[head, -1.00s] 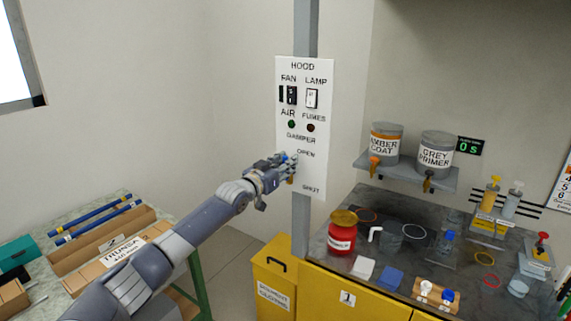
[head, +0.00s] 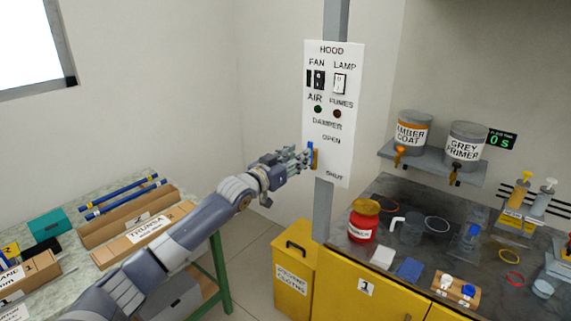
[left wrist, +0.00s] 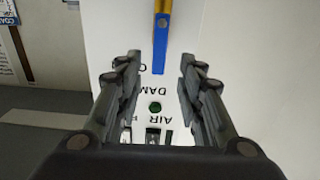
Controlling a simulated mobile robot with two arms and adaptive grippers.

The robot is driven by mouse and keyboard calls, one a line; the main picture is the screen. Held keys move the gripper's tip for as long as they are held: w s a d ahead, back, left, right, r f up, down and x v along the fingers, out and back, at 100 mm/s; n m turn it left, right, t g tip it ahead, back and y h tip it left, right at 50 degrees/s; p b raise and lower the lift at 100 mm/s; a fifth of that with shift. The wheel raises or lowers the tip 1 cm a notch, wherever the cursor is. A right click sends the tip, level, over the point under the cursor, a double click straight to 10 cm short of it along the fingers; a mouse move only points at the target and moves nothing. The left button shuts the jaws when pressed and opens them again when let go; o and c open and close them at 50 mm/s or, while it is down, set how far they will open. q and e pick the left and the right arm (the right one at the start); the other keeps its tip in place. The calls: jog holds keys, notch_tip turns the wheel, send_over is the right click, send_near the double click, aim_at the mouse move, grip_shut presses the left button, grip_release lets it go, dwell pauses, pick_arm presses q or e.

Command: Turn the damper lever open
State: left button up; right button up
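The damper lever (head: 315,158) is a yellow and blue handle on the white hood panel (head: 331,49), beside the words DAMPER, OPEN and SHUT. In the head view it stands roughly upright, left of the labels. In the left wrist view, where the panel lettering is upside down, the lever's blue end (left wrist: 160,45) points down toward DAMPER. My left gripper (head: 303,157) is just left of the lever. In the left wrist view its fingers (left wrist: 160,75) are spread, with the blue end between and beyond them; I see no contact. My right gripper is not in view.
The panel hangs on a grey post (head: 336,18). A yellow bin (head: 293,285) stands below it. At right, a dark bench (head: 400,262) holds a red jar and other items. At left, a table carries rods and boxes. The floor between is free.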

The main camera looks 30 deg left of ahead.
pick_arm(q)
jog(key=s, duration=0.4)
jog(key=shift+s+a, duration=0.2)
jog(key=shift+s, duration=0.15)
dwell(0.3)
jog(key=s+a+f+n+g+y+b, duration=0.1)
jog(key=s+f+g, duration=0.3)
jog(key=f, duration=1.6)
jog(key=s+a+f+g+y+b, duration=0.15)
jog(key=s+f, duration=0.35)
jog(key=f, duration=1.5)
jog(key=s+d+f+g, duration=0.2)
jog(key=s+d+f, duration=0.1)
jog(key=s+f, duration=0.6)
jog(key=s+d+f+g, duration=0.3)
jog(key=s+f, duration=0.4)
jog(key=f, duration=0.3)
jog(key=s+d+f+m+g, duration=0.1)
jog(key=s+d+f, duration=0.4)
jog(key=s, duration=0.6)
jog(key=s+d+f+m+g+h, duration=0.1)
jog(key=s+d+f+g, duration=0.2)
jog(key=s, duration=0.9)
jog(key=s+d+f+m+g+b, duration=0.1)
jog(key=s+d+f+g, duration=0.1)
jog(key=s+d+f, duration=0.5)
jog(key=s+f, duration=0.2)
jog(key=s, duration=0.2)
jog(key=shift+s+d, duration=0.15)
jog(key=shift+s, duration=0.15)
